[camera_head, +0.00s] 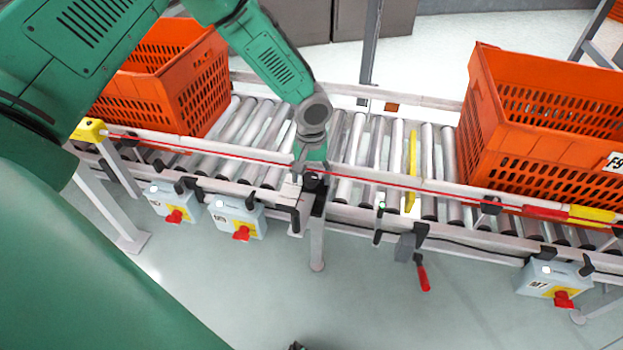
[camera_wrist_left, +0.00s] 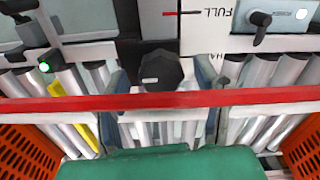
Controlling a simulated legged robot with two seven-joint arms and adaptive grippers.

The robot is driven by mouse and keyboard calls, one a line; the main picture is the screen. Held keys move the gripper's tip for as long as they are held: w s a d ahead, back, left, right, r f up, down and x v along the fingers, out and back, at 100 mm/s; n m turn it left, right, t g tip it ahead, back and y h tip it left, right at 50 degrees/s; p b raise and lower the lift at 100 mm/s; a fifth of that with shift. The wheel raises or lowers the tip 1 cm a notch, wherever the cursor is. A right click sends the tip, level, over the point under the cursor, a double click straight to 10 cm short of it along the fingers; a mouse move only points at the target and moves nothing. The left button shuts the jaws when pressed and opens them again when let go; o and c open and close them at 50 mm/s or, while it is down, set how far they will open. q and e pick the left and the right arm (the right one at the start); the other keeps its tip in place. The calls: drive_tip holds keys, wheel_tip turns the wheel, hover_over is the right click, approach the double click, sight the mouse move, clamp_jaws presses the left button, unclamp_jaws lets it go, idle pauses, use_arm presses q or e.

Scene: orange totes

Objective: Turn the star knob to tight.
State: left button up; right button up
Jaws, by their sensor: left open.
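The dark star knob (camera_wrist_left: 162,72) shows in the left wrist view, with a small light mark on its face. In the head view a dark part (camera_head: 313,183) at the conveyor's front rail looks like the same knob, mostly hidden by my gripper. My left gripper (camera_head: 312,168) is at the rail, right by the knob. In the left wrist view its fingers (camera_wrist_left: 163,85) stand apart, one on each side of the knob. I cannot tell whether they touch it. My right gripper is not in view.
A red cord (camera_head: 400,182) runs along the rail and crosses the left wrist view (camera_wrist_left: 60,102). A plate marked FULL (camera_wrist_left: 225,35) and a black lever (camera_wrist_left: 262,25) are near the knob. Orange totes (camera_head: 170,75) (camera_head: 545,120) stand on the rollers at both sides.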

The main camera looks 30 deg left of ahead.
use_arm(q)
drive_tip(key=shift+a+f, duration=0.15)
drive_tip(key=shift+f, duration=0.05)
drive_tip(key=c, duration=1.1)
drive_tip(key=shift+c, duration=0.2)
